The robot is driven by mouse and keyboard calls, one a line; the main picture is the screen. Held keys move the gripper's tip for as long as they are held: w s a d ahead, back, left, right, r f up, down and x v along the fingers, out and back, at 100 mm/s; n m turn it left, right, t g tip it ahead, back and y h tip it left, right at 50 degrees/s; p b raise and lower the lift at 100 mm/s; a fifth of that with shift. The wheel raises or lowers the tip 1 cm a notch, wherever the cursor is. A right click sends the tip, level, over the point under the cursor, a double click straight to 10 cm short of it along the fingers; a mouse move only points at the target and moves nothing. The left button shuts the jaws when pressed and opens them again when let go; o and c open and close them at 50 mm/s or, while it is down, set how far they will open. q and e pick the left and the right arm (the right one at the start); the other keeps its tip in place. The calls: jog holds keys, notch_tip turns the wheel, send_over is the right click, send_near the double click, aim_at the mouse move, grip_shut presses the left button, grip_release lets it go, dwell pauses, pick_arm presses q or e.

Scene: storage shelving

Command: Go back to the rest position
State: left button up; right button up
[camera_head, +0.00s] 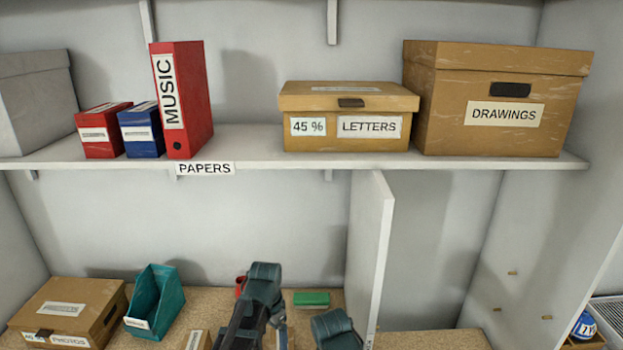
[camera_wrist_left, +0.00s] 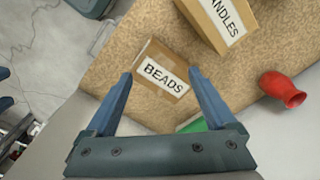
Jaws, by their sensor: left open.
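My left gripper (camera_wrist_left: 160,75) is open in the left wrist view, its two blue fingers spread apart. Whether the fingers touch the box cannot be told. In the head view dark teal parts of my arm rise from the bottom edge at the middle, in front of the lower shelf; the fingertips cannot be made out there. My right gripper cannot be identified in either view.
The lower shelf holds a PHOTOS box (camera_head: 68,309), a teal bin (camera_head: 156,299), a green item (camera_head: 311,298) and a red vase (camera_wrist_left: 283,90). A white divider (camera_head: 369,250) stands right of my arm. The upper shelf (camera_head: 245,140) carries binders and boxes.

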pick_arm(q)
jog(key=s+a+n, duration=0.7)
jog(key=s+n, duration=0.1)
jog(key=s, duration=0.2)
jog(key=s+d+f+m+y+b, duration=0.1)
jog(key=s+d+f+m+b, duration=0.2)
jog(key=s+d+f+b, duration=0.2)
jog(key=d+f+b, duration=0.3)
jog(key=d, duration=0.3)
jog(key=shift+s+m+g, duration=0.15)
jog(key=shift+m+g, duration=0.15)
